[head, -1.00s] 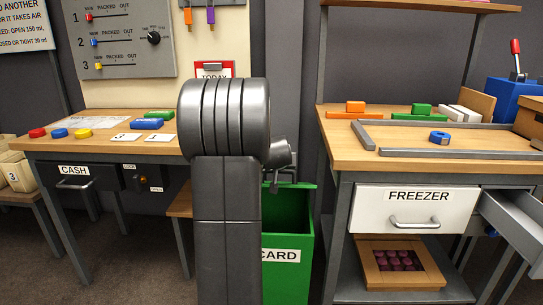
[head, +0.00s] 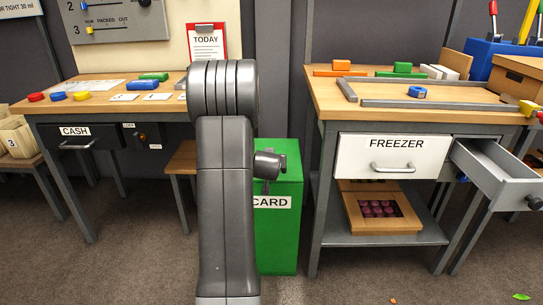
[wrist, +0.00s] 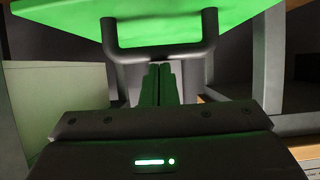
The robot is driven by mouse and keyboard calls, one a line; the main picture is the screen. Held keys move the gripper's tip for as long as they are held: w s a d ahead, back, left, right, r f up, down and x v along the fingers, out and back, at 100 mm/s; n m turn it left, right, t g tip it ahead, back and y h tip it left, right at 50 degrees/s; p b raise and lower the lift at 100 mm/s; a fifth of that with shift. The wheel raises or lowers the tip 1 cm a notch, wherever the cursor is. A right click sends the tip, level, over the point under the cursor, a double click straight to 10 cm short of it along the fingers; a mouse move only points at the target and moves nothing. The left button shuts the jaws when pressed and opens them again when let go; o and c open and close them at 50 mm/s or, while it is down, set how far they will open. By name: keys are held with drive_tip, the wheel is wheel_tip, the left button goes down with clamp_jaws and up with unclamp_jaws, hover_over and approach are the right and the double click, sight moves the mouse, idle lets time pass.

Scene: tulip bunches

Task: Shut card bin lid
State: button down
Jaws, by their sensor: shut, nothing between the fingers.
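The green card bin (head: 287,235) stands on the floor between the two tables, its CARD label partly hidden by my arm. Its lid (head: 287,150) shows as a bright green face at the top and looks down over the opening; I cannot tell whether it sits fully flush. In the wrist view the green lid (wrist: 60,22) spans the top, with a grey bar handle (wrist: 160,50) on it. My gripper (wrist: 162,70) is shut and empty, its fingertips close to this handle; contact is unclear. In the head view my arm hides part of the bin's left side.
The CASH table (head: 75,105) stands at left and a small stool (head: 182,160) beside the bin. The FREEZER table (head: 335,112) is close on the bin's right, with a drawer (head: 500,180) pulled out.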

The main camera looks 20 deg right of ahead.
drive_tip(key=shift+s+a+f+b, duration=0.15)
drive_tip(key=shift+f+b, duration=0.1)
drive_tip(key=shift+f, duration=0.3)
drive_tip(key=shift+s+f+b, duration=0.2)
drive_tip(key=shift+f+b, duration=0.05)
drive_tip(key=shift+f, duration=0.25)
drive_tip(key=shift+s+a+f+b, duration=0.15)
drive_tip(key=shift+f+b, duration=0.1)
drive_tip(key=shift+f, duration=0.3)
wheel_tip(320, 180, up, 7)
drive_tip(key=p, duration=0.2)
drive_tip(key=s+a+f, duration=0.2)
drive_tip(key=s+f, duration=0.3)
drive_tip(key=s, duration=0.3)
